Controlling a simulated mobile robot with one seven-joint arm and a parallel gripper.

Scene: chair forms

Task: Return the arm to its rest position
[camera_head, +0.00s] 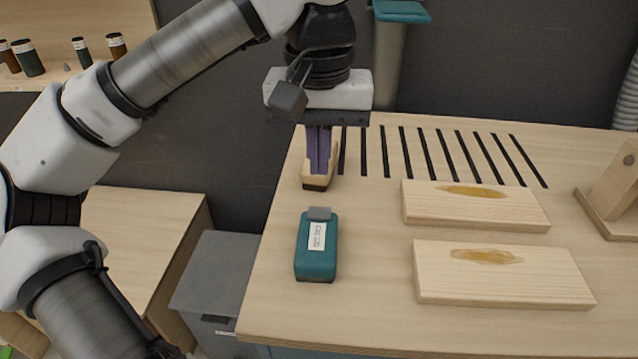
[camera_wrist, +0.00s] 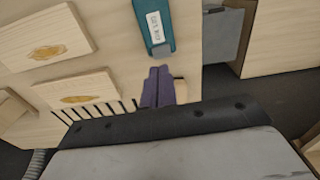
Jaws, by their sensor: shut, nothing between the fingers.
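My arm reaches in from the left in the head view and bends down over the table's back left part. My gripper (camera_head: 318,172) points down with its purple fingers together and nothing between them. In the wrist view the closed fingers (camera_wrist: 158,72) show at the middle. A light wooden block with a dark base (camera_head: 315,183) stands right at the fingertips, partly hidden by them. I cannot tell whether the fingers touch it.
On the table (camera_head: 370,330) a teal labelled bottle (camera_head: 316,262) lies in front of the gripper. Two stained boards (camera_head: 475,212) (camera_head: 503,283) lie to the right, dark slots (camera_head: 440,152) behind them. A grey bin (camera_head: 215,277) stands left of the table.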

